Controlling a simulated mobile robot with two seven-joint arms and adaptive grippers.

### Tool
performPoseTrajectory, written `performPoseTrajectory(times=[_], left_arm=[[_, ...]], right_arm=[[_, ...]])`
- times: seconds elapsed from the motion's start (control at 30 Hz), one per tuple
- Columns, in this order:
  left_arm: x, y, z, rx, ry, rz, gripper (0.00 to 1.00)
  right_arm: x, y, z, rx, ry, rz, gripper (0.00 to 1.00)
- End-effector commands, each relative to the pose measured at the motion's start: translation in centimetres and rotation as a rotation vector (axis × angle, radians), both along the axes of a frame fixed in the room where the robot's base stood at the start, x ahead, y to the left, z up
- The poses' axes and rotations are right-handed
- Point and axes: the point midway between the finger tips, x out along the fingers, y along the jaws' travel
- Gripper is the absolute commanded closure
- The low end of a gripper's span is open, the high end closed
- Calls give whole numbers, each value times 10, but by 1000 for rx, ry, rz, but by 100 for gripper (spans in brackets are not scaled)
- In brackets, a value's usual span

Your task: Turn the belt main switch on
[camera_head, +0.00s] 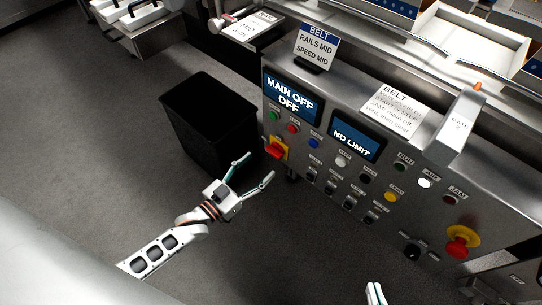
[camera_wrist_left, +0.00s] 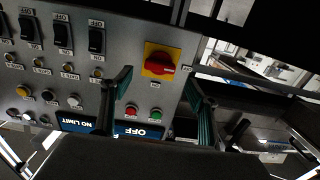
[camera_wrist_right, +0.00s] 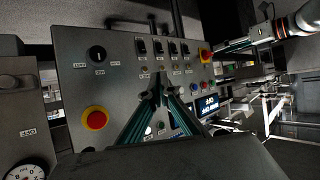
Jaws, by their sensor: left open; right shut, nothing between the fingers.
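The belt main switch (camera_head: 276,149) is a red rotary handle on a yellow plate at the left end of the steel control panel. It also shows in the left wrist view (camera_wrist_left: 160,66), where it lies between the spread fingers, and in the right wrist view (camera_wrist_right: 206,56). The display (camera_head: 290,94) reads "MAIN OFF OFF". My left gripper (camera_head: 257,170) is open and empty, just short of the switch, apart from it in the head view. My right gripper (camera_head: 375,291) is shut and empty at the bottom of the head view; its fingertips meet in the right wrist view (camera_wrist_right: 158,92).
A second display (camera_head: 355,142) reads "NO LIMIT". Several buttons and black switches fill the panel. A red emergency stop (camera_head: 459,244) on yellow sits at its right end. A black bin (camera_head: 207,120) stands left of the panel. The floor in front is clear.

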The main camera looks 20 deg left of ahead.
Motion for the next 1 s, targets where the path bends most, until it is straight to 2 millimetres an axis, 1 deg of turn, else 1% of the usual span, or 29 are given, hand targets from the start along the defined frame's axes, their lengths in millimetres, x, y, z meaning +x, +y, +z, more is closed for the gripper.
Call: performPoseTrajectory(times=[0.1,0.3,0.5,0.73,0.77,0.8,0.87,0.9,1.0], left_arm=[[18,-8,-2,-2,2,0,40],[42,-16,-3,-1,4,0,40],[52,-20,-1,-1,3,0,40],[53,-20,0,0,2,0,40],[53,-20,0,0,2,0,48],[53,-20,0,0,2,0,58],[53,-20,0,0,2,0,74],[52,-20,0,0,2,0,79],[52,-20,0,0,2,0,79]], right_arm=[[0,3,0,13,-1,-2,100],[2,6,2,30,-5,-5,100],[3,7,4,38,-9,-7,100],[3,7,5,38,-10,-7,100],[3,7,5,38,-10,-7,100],[3,7,5,38,-10,-7,100],[3,7,5,38,-10,-7,100],[3,7,5,38,-10,-7,100],[3,7,5,38,-10,-7,100]])
